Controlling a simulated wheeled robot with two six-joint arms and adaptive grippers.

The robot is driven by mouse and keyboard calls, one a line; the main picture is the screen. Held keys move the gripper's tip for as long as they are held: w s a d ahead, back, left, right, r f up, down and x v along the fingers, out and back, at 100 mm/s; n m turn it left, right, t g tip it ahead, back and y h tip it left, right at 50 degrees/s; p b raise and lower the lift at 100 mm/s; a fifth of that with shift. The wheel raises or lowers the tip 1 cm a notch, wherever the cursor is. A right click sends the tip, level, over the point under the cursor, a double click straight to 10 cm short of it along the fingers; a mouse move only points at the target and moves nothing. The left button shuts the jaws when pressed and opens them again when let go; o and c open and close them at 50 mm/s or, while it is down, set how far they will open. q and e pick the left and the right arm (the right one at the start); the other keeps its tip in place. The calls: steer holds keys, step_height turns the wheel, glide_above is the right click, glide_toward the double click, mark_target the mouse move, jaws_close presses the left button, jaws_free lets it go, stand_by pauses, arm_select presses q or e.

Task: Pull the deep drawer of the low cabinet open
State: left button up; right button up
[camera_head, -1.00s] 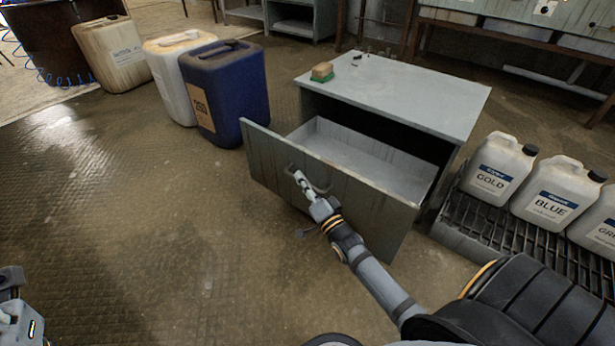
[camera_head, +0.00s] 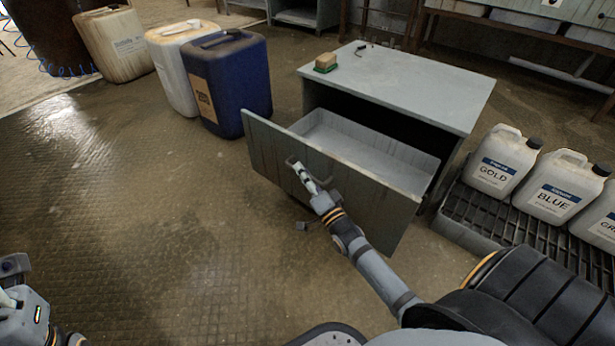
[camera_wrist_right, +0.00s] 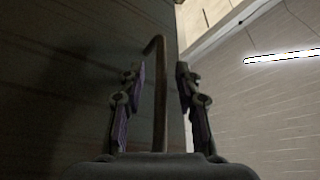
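The low cabinet (camera_head: 410,84) has a pale grey top. Its deep drawer (camera_head: 325,163) is pulled well out, with the empty inside showing behind the tall front panel. My right gripper (camera_head: 297,168) is at the handle on that front. In the right wrist view, the handle bar (camera_wrist_right: 160,95) stands between the two fingers of the right gripper (camera_wrist_right: 160,85), with a gap on both sides, so the gripper is open around it. My left gripper (camera_head: 12,300) is partly in view at the lower left edge, away from the cabinet; its fingers do not show clearly.
A sponge-like block (camera_head: 326,62) lies on the cabinet top. A blue canister (camera_head: 235,85) and a white canister (camera_head: 178,80) stand left of the drawer. White jugs, including GOLD (camera_head: 500,165), stand on a grate (camera_head: 470,210) at the right. The floor in front is clear.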

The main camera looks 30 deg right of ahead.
steer(key=v, duration=1.2)
